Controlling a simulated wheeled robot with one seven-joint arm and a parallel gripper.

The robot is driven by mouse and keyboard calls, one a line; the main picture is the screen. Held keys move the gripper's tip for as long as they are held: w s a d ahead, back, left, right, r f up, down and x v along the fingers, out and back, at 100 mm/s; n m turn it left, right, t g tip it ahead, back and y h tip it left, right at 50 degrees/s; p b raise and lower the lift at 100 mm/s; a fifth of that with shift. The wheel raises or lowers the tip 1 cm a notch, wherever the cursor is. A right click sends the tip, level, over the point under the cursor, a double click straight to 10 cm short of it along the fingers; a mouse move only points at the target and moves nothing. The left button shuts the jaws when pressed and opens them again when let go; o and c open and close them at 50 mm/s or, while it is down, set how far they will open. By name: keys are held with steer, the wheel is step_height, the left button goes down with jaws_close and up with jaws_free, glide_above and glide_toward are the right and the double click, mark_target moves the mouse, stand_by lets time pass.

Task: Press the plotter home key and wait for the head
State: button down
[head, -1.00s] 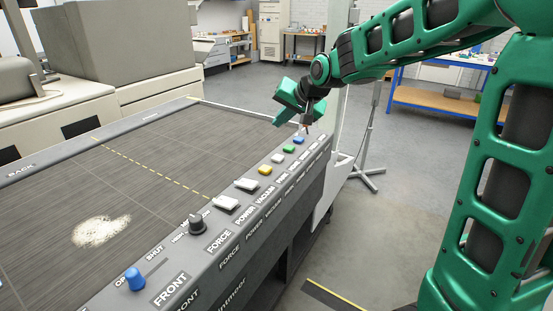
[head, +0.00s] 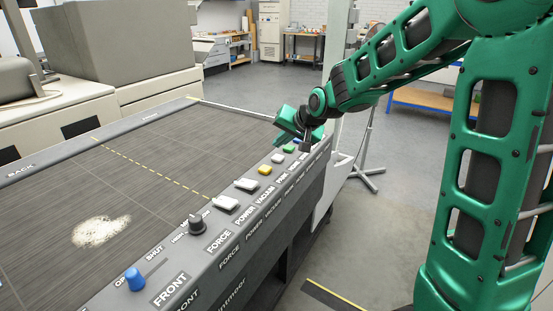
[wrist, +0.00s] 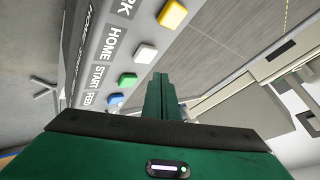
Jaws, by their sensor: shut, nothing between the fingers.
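The home key is the white square button on the plotter's front panel, beside the HOME label in the wrist view (wrist: 145,53). It sits between a yellow key (wrist: 173,14) and a green key (wrist: 127,80). In the head view the home key (head: 278,158) is clear of my arm. My gripper (head: 306,148) is shut and empty, over the far end of the key row, to the right of the home key. Its closed fingers also show in the wrist view (wrist: 160,77). I cannot make out the plotter's head.
The plotter bed (head: 120,180) is flat, with a pale patch (head: 101,230) on it. A blue knob (head: 134,279) and a dark knob (head: 197,225) stand up near the front edge. A blue key (wrist: 115,99) lies past the green one. Floor right of the plotter is open.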

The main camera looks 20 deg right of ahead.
mark_target(280, 159)
steer(key=shift+f, duration=0.95)
steer(key=shift+f, duration=0.15)
stand_by(1.3)
steer(key=shift+s+f, duration=0.1)
steer(key=shift+f, duration=0.1)
steer(key=shift+f, duration=0.5)
stand_by(1.1)
steer(key=shift+r, duration=0.95)
